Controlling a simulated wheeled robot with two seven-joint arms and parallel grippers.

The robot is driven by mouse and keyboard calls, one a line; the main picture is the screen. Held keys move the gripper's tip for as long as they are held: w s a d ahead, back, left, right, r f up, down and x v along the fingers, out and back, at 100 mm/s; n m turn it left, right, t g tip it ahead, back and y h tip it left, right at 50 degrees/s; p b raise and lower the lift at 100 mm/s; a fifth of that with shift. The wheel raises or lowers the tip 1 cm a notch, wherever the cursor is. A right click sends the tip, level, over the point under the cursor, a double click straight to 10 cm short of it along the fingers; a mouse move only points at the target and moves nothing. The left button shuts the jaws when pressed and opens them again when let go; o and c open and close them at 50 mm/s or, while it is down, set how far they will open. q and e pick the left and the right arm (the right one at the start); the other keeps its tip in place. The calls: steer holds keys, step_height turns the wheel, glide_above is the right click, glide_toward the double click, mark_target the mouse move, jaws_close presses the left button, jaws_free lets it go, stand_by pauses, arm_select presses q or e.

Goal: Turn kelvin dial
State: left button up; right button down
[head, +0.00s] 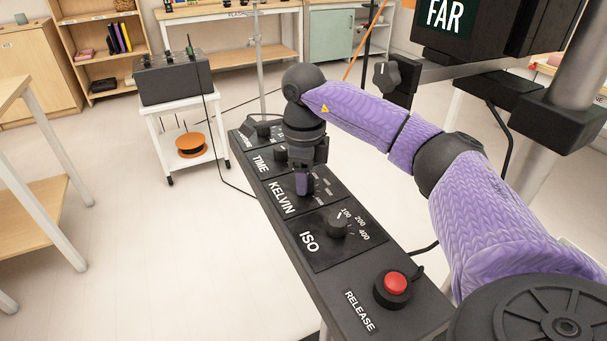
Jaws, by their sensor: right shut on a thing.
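The black control panel (327,277) runs from the middle of the head view toward the lower right. Its KELVIN section (281,199) carries a dial mostly hidden behind my right gripper. My right gripper (303,188) points down over that section, with its purple fingers shut on the kelvin dial (313,184). Only a small dark part of the dial shows, so its pointer setting cannot be read. My left gripper is not in view.
The ISO dial (337,225) and red RELEASE button (395,284) lie nearer on the panel. The TIME dial (281,154) lies just beyond. A white cart (178,112) with a black box (176,80) stands left. Floor left of the panel is clear.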

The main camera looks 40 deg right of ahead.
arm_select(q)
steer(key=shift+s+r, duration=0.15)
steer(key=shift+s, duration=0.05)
arm_select(e)
steer(key=shift+r+m+p, duration=0.15)
steer(key=shift+m+p, duration=0.15)
steer(key=shift+p, duration=0.25)
steer(key=shift+r+m+p, duration=0.15)
steer(key=shift+m+p, duration=0.85)
steer(key=shift+p, duration=0.2)
steer(key=m+p, duration=0.2)
steer(key=m, duration=0.1)
steer(key=shift+p, duration=0.35)
arm_select(q)
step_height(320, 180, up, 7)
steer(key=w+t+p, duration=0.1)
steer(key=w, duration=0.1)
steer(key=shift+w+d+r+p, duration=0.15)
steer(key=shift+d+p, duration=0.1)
steer(key=shift+p, duration=0.05)
arm_select(e)
steer(key=shift+d+f+m, duration=0.1)
steer(key=shift+f+m, duration=0.1)
steer(key=shift+m, duration=0.9)
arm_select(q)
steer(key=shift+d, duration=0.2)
arm_select(e)
steer(key=shift+c, duration=1.2)
jaws_free()
steer(key=shift+f, duration=0.1)
